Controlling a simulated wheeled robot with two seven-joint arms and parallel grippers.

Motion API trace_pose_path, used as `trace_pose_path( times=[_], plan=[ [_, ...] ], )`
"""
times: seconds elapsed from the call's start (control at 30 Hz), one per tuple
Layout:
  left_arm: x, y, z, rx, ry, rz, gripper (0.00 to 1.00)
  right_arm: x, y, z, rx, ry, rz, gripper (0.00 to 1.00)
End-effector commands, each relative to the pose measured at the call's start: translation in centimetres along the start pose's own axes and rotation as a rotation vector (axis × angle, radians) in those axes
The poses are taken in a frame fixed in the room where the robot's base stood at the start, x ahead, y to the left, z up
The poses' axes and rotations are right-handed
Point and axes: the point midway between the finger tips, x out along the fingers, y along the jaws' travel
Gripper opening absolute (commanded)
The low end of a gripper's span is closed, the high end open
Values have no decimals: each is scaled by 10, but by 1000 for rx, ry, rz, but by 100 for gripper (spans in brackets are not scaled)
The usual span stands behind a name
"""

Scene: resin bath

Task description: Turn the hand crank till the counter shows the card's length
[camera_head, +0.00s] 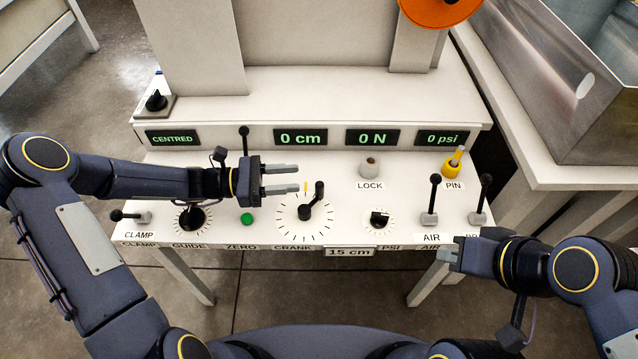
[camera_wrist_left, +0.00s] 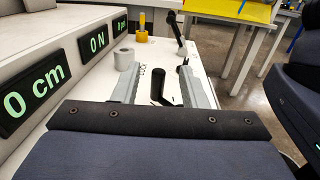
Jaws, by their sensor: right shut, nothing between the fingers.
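The hand crank (camera_head: 318,192) is a black arm with an upright grip on a white dial with tick marks. The counter (camera_head: 300,137) reads 0 cm in green. The card (camera_head: 349,252) on the panel's front edge reads 15 cm. My left gripper (camera_head: 298,178) is open and empty, up and left of the crank, fingers pointing right. In the left wrist view the black crank grip (camera_wrist_left: 157,87) appears in the gap between the fingers (camera_wrist_left: 158,75); contact does not show. My right gripper (camera_head: 447,257) is shut and empty at the panel's lower right, near the front edge.
Other displays read CENTRED, 0 N (camera_head: 372,137) and 0 psi. The panel bears a green button (camera_head: 247,218), guide knob (camera_head: 189,218), PSI knob (camera_head: 379,217), grey lock knob (camera_head: 369,167), yellow pin (camera_head: 453,161) and upright air levers (camera_head: 432,200). A metal bath (camera_head: 570,90) stands right.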

Motion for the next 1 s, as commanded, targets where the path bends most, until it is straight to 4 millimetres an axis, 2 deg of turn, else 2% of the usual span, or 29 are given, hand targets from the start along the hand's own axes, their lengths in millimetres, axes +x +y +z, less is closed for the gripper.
trace_pose_path(
  times=[0.03, 0.13, 0.17, 0.3, 0.5, 0.67, 0.93, 1.0],
  plan=[
    [0, 0, -15, -5, -1, -1, 39, 3, 2, 2, 0, 0, 0, 0],
    [0, 0, -37, -4, 0, 0, 39, 6, 3, 3, 0, 0, 0, 0],
    [11, -1, -31, 1, -1, -6, 39, 4, 2, 2, 0, 0, 0, 0],
    [39, -1, -30, 1, 1, -4, 39, 5, 2, 3, 0, 0, 0, 0],
    [66, 0, -30, 3, 2, -2, 39, 6, 3, 3, 0, 0, 0, 0],
    [74, 0, -30, 2, 2, -1, 39, 6, 3, 3, 0, 0, 0, 0],
    [75, 0, -30, 2, 2, 0, 39, 6, 3, 3, 0, 0, 0, 0],
    [75, 0, -30, 2, 2, 0, 30, 6, 3, 3, 0, 0, 0, 0]
  ],
)
